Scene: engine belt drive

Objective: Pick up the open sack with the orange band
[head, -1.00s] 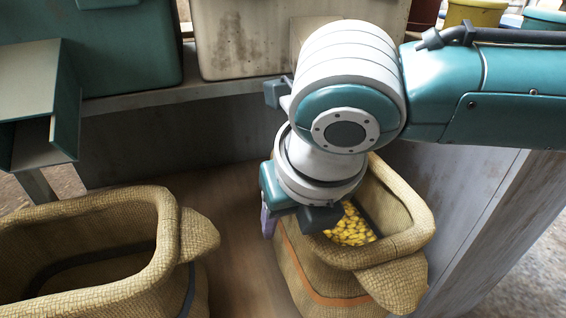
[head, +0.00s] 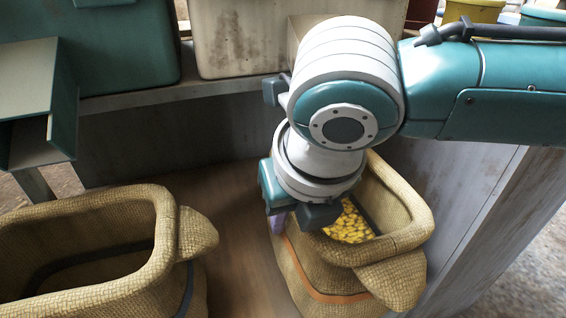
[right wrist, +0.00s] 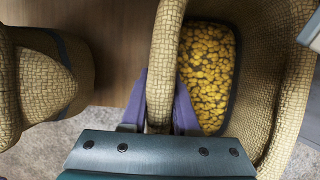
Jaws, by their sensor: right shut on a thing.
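The open sack with the orange band (head: 330,297) stands upright at centre right in the head view, with yellow pieces (head: 350,225) inside. My right gripper (head: 284,222) points down over its left rim, partly hidden behind my wrist. In the right wrist view its purple fingers (right wrist: 159,108) lie on both sides of the sack's rolled rim (right wrist: 165,50), one outside and one inside, shut on it. The sack's base is out of frame. My left gripper is not in view.
A second open sack (head: 165,235) with a dark band stands at left, its visible inside empty. A brown floor strip (head: 235,255) separates the sacks. A grey panel (head: 490,210) rises close at right. Bins (head: 240,40) stand on a shelf behind; a teal chute (head: 35,100) juts at upper left.

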